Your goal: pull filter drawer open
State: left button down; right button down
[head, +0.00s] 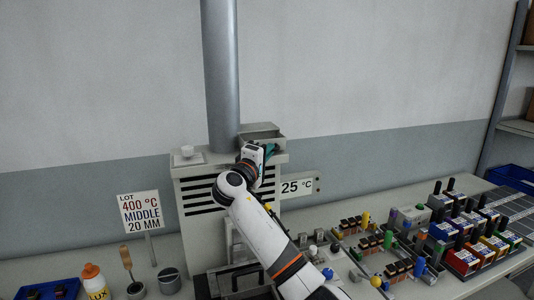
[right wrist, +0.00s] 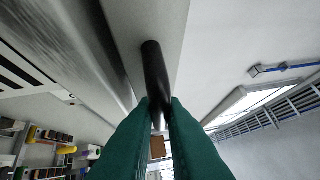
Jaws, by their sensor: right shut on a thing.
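The filter drawer (head: 262,130) shows in the head view as a grey box at the top of the pale vented cabinet, beside the metal duct. In the right wrist view, a black bar handle (right wrist: 154,68) stands out from a light grey panel (right wrist: 128,22). My right gripper (right wrist: 160,108) has its teal fingers closed around the near end of this handle. In the head view the right gripper (head: 269,150) is at the front of the drawer, and my wrist hides part of the cabinet and the handle. My left gripper is not in view.
The cabinet (head: 192,212) stands on the bench. A "25 °C" sign (head: 298,186) is right of my wrist. A lot sign (head: 141,211), a bottle (head: 95,281) and a dark cup (head: 169,281) are at left. Several connectors and coloured boxes (head: 462,260) crowd the right.

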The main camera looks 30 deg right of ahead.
jog(key=shift+s+a, duration=0.15)
jog(key=shift+s, duration=0.4)
jog(key=c, duration=1.5)
grip_release()
jog(key=shift+w, duration=0.15)
jog(key=b+v, duration=0.5)
jog(key=v, duration=0.7)
jog(key=shift+f, duration=0.1)
